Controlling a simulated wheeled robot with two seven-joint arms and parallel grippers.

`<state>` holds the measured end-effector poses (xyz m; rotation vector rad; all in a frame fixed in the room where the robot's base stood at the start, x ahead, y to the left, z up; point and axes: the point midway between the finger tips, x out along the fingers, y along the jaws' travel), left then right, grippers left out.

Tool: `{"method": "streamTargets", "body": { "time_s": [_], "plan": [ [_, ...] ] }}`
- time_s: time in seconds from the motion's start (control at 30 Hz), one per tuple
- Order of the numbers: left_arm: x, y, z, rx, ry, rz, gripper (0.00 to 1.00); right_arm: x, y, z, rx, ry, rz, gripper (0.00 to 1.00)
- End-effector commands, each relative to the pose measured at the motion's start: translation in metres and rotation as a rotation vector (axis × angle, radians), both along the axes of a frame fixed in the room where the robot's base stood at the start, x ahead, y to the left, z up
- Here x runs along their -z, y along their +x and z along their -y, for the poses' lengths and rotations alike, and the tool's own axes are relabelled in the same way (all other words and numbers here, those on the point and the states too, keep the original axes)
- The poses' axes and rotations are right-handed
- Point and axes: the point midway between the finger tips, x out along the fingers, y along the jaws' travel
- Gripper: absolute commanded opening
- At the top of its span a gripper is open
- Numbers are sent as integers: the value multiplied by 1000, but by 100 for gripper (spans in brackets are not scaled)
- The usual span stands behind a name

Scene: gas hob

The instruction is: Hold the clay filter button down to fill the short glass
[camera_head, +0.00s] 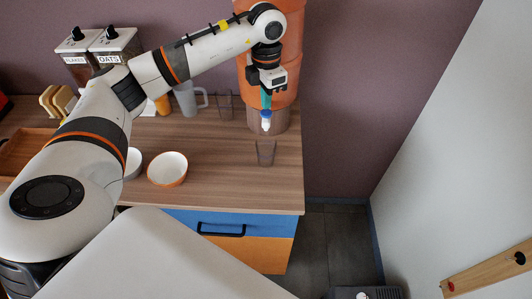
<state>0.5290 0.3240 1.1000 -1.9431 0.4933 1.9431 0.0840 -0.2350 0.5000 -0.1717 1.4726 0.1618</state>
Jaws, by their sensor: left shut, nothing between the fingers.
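The clay filter (286,50) is a tall orange-brown vessel on a stand at the back right of the counter, partly hidden by my left arm. Its small white tap with a blue button (266,115) faces the front. My left gripper (266,104) points down in front of the filter, shut and empty, its teal fingertips right over the blue button. I cannot tell whether they touch it. The short glass (265,153), clear, stands upright on the counter below and in front of the tap. I cannot make out water in it. My right gripper is out of view.
Another clear glass (224,105) and a grey mug (188,98) stand left of the filter. An orange-rimmed white bowl (168,169) stands further forward. Dispensers (115,44) are at the back left. The counter's right edge is close to the short glass.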

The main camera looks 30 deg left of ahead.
Motion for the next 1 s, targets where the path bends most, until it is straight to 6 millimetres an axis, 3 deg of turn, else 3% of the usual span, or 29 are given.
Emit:
{"method": "streamTargets", "body": {
  "time_s": [0.57, 1.0],
  "plan": [
    [1, 0, 0, 0, 0, 0, 0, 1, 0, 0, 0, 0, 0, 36],
    [14, 0, 0, 0, 0, 0, 0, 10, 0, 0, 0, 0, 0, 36]
  ]
}}
